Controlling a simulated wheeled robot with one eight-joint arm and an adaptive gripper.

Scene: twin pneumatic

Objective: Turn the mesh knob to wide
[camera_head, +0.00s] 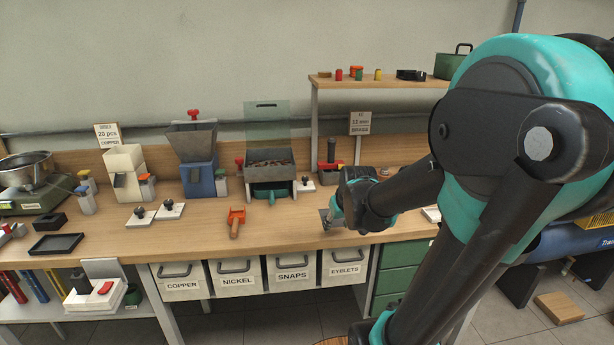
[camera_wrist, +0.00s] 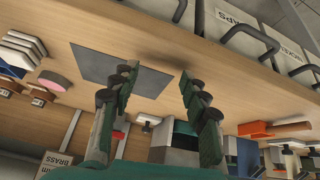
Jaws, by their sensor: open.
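A small red knob (camera_head: 239,161) sits at the left side of the grey sieve box (camera_head: 270,176), which has a clear green panel standing above it and a green drawer below. I cannot tell for certain that this is the mesh knob, and its setting is too small to read. My gripper (camera_head: 335,213) is right of the sieve box, low over the front of the bench. In the wrist view my gripper (camera_wrist: 158,72) has its two fingers spread with nothing between them, near a flat dark grey plate (camera_wrist: 112,72) on the bench. The knob is apart from the gripper.
A small white plate with a black knob (camera_head: 306,185) lies right of the box. A blue hopper (camera_head: 198,175) stands to the left. Labelled bins (camera_head: 235,278) hang under the bench. Bare wood lies around the scoop.

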